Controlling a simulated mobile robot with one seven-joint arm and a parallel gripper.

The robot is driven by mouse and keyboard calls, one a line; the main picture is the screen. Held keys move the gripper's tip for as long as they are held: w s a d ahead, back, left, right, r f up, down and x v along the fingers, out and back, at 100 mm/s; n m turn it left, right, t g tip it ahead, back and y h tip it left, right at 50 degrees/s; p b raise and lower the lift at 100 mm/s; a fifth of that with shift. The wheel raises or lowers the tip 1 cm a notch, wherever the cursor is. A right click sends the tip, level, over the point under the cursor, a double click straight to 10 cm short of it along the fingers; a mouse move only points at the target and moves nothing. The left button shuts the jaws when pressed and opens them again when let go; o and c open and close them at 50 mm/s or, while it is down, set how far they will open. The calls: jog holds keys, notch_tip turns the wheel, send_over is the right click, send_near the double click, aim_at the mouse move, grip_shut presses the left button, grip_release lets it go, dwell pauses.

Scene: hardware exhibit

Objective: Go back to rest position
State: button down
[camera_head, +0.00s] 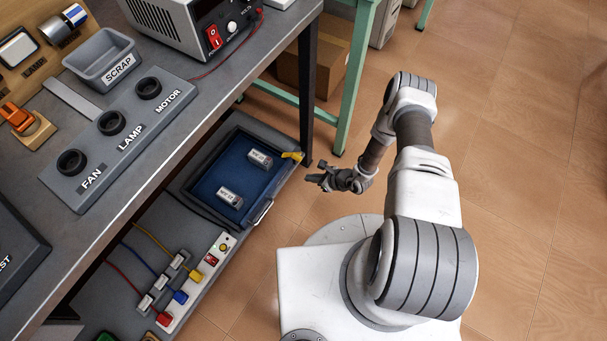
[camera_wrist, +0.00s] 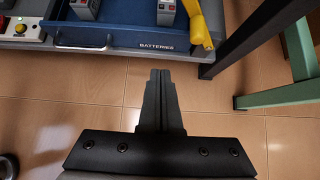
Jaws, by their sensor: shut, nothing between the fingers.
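My gripper (camera_head: 322,178) is shut and empty. In the head view it is held out to the left of my arm, just right of the open blue drawer (camera_head: 207,181) under the workbench. In the wrist view the closed fingers (camera_wrist: 159,82) point toward the drawer front (camera_wrist: 120,40), labelled BATTERIES, with tiled floor behind them. The gripper appears apart from the drawer and its handle.
Two batteries (camera_head: 229,197) (camera_head: 260,159) and a yellow item (camera_head: 293,156) are at the drawer. A power strip with coloured plugs (camera_head: 197,276) lies on the lower shelf. Green table legs (camera_head: 357,80) stand behind. The floor at right (camera_head: 520,200) is clear.

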jog(key=shift+s+d+r, duration=0.2)
jog(key=shift+d+r, duration=0.05)
